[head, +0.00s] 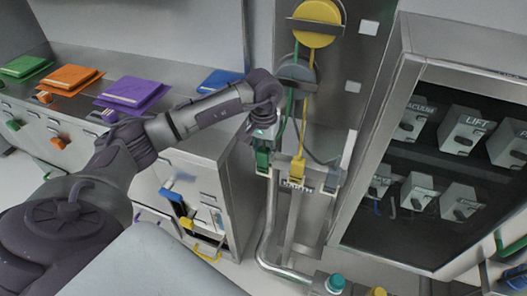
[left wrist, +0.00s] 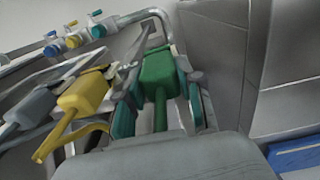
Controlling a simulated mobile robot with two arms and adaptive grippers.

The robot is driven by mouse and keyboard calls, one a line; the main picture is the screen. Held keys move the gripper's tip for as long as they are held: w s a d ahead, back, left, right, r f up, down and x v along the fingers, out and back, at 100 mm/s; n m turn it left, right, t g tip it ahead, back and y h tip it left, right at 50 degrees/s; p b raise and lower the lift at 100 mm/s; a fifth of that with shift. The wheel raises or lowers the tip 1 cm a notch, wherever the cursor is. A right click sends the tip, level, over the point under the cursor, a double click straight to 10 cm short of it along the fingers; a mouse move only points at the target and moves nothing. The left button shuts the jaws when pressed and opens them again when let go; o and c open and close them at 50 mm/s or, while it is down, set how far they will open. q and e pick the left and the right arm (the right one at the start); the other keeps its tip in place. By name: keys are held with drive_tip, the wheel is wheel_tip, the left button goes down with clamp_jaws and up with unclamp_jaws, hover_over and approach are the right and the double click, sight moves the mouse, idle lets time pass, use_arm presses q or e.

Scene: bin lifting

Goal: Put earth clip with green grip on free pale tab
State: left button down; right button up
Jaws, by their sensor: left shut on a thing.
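The earth clip with the green grip (head: 262,158) is at the left end of the EARTH bar (head: 297,187). It also shows in the left wrist view (left wrist: 158,66), between the teal-padded fingers. My left gripper (head: 262,137) is shut on it from above. A yellow clip (head: 297,168) and a grey clip (head: 331,180) hang to its right on the bar. I cannot tell whether the green clip's jaws touch a pale tab; the gripper and clip hide that spot. My right gripper is not in view.
A yellow reel (head: 318,22) and grey reel (head: 297,68) hang above, with green and yellow cables running down to the clips. A glass-fronted cabinet (head: 400,70) stands close on the right. A metal pipe (head: 268,225) runs below. Drawers (head: 190,170) stand left.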

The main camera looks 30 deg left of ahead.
use_arm(q)
drive_tip(key=shift+s+f, duration=0.1)
drive_tip(key=c, duration=0.7)
unclamp_jaws()
drive_tip(key=shift+o, duration=0.2)
wheel_tip(320, 180, up, 12)
